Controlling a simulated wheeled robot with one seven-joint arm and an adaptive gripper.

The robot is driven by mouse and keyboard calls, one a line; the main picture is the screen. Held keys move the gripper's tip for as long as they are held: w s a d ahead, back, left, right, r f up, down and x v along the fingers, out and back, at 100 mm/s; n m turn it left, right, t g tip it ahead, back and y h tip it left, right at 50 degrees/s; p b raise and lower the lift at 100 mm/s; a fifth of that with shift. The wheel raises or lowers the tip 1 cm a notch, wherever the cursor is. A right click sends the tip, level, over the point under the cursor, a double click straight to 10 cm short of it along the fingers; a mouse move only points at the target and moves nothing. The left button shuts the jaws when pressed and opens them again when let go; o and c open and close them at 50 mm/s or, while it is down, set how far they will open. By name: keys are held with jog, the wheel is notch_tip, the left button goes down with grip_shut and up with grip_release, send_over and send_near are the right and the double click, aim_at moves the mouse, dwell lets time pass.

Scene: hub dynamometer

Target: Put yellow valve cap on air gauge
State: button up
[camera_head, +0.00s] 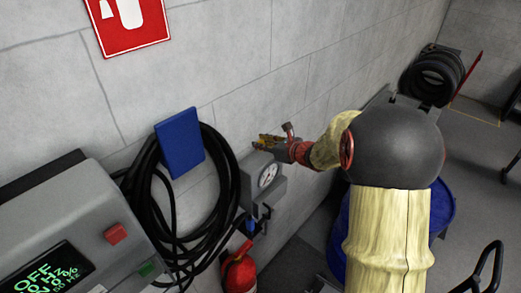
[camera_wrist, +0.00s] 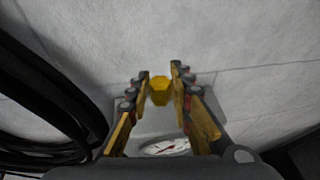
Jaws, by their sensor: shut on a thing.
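The yellow valve cap (camera_wrist: 160,90) is between the fingertips of my gripper (camera_wrist: 159,80) in the wrist view, and the gripper is shut on it. In the head view my gripper (camera_head: 262,142) is at the wall, just above the grey air gauge (camera_head: 247,187). The gauge's round white dial (camera_head: 268,174) faces out from the wall. In the wrist view the dial (camera_wrist: 165,147) shows below the cap, partly covered by my gripper. I cannot tell whether the cap touches the gauge. In the head view the cap cannot be made out clearly.
A coiled black hose (camera_head: 155,190) hangs left of the gauge, with a blue plate (camera_head: 180,143) over it. A red extinguisher (camera_head: 239,272) is below. A grey control box (camera_head: 70,225) is at left. A blue drum (camera_head: 338,235) stands behind my arm.

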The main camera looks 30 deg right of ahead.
aim_at(261, 157)
jog(key=w+f, duration=0.2)
jog(key=shift+w+d+f, duration=0.1)
jog(key=shift+d+f, duration=0.2)
jog(key=shift+f, duration=0.05)
notch_tip(261, 157, down, 3)
jog(key=shift+w+d+p, duration=0.1)
jog(key=shift+w+p, duration=0.05)
jog(key=shift+p, duration=0.5)
jog(key=shift+f, duration=0.1)
jog(key=o, duration=1)
jog(key=shift+c, duration=0.2)
